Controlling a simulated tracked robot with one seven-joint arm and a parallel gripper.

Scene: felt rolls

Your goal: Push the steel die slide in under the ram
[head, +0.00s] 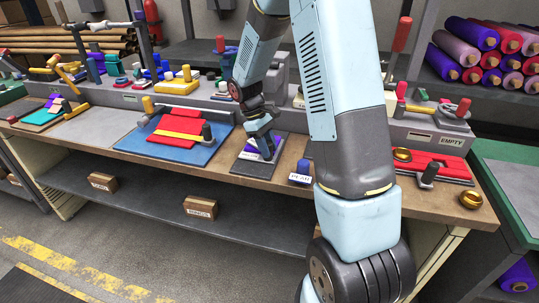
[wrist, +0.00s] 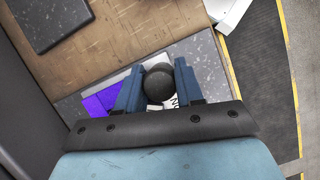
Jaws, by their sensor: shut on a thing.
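The die slide's dark round knob (wrist: 158,83) sits between my gripper's two blue fingers (wrist: 157,76) in the wrist view, and the fingers are closed on it. In the head view my gripper (head: 263,148) is low over a grey speckled plate (head: 246,167) near the table's front edge. Purple felt (wrist: 100,101) and a white labelled piece lie beside the knob. A grey press body (head: 284,75) stands behind my arm. My arm hides much of it, and I cannot make out the ram or the gap under it.
A blue mat (head: 168,151) with red felt lies to the left. A small blue labelled block (head: 301,172) stands right of the plate. The wooden front strip is mostly clear.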

